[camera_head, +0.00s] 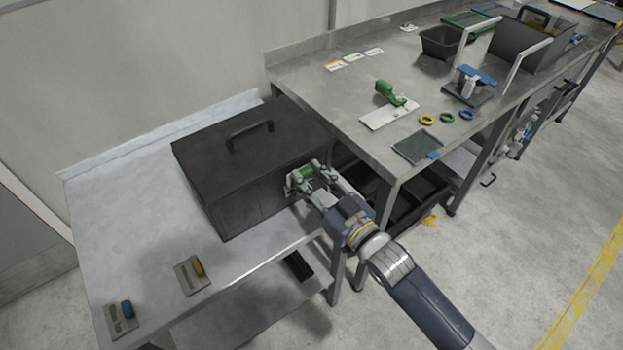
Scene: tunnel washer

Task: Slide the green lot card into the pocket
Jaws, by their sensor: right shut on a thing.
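My right gripper (298,181) is at the front right side of a large dark box (232,188) with a handle on its lid. It is shut on a small green piece (307,171), which looks like the green lot card. Most of the card is hidden by the fingers. The fingertips are close to or touching the box's side; I cannot tell which. No pocket can be made out; the gripper covers that part of the box. My left gripper is not in view.
The box stands on a lower metal table (130,200) with two small plates (192,276) at its front edge. The higher bench to the right holds a green-handled tool (388,92), coloured rings (446,118), a green mat (416,147), small cards (353,57) and a black bin (440,42).

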